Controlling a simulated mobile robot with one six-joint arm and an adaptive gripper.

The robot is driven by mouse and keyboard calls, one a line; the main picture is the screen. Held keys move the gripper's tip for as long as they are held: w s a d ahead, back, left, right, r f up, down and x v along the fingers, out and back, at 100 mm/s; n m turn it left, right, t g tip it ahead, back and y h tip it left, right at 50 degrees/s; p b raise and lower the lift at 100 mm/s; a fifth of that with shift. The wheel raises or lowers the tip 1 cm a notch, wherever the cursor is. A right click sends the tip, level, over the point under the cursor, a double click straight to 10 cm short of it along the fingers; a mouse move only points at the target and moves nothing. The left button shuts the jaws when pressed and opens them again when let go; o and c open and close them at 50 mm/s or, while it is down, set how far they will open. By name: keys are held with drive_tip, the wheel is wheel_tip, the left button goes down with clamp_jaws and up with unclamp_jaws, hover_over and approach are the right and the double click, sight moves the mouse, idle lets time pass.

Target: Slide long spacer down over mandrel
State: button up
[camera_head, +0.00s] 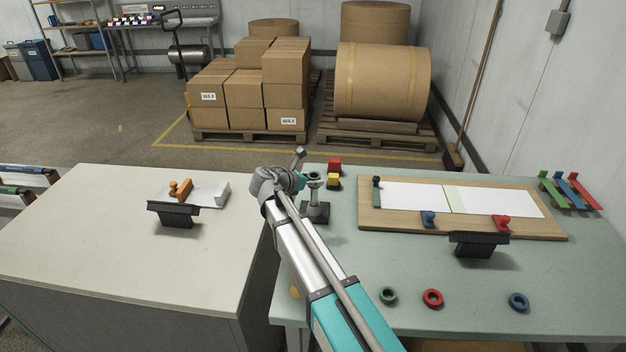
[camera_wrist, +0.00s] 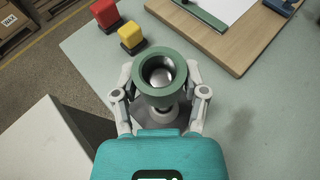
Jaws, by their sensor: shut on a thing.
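The long spacer, a green sleeve (camera_wrist: 160,99), sits upright between the two fingers of my gripper (camera_wrist: 161,78) in the wrist view. My gripper is shut on it from both sides. A shiny rounded metal surface shows inside its bore, seemingly the mandrel's top. In the head view the mandrel (camera_head: 315,196) is a grey post on a dark square base (camera_head: 316,214). The green spacer (camera_head: 314,175) shows at the post's upper end, beside my gripper (camera_head: 302,180). How far the spacer is around the post cannot be told.
Red (camera_head: 334,164) and yellow (camera_head: 333,181) blocks stand just behind the mandrel. A wooden board (camera_head: 400,219) with sheets lies to the right. Green (camera_head: 388,296), red (camera_head: 433,298) and blue (camera_head: 518,301) rings lie near the front. A pale table (camera_head: 100,230) is at left.

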drive_tip(key=shift+f, duration=0.15)
drive_tip(key=o, duration=1.3)
drive_tip(key=shift+c, duration=0.2)
drive_tip(key=shift+r, duration=0.25)
wheel_tip(320, 180, up, 10)
drive_tip(key=p, duration=0.9)
drive_tip(key=shift+f+p, duration=0.25)
drive_tip(key=shift+p, duration=0.15)
drive_tip(key=shift+d, duration=0.1)
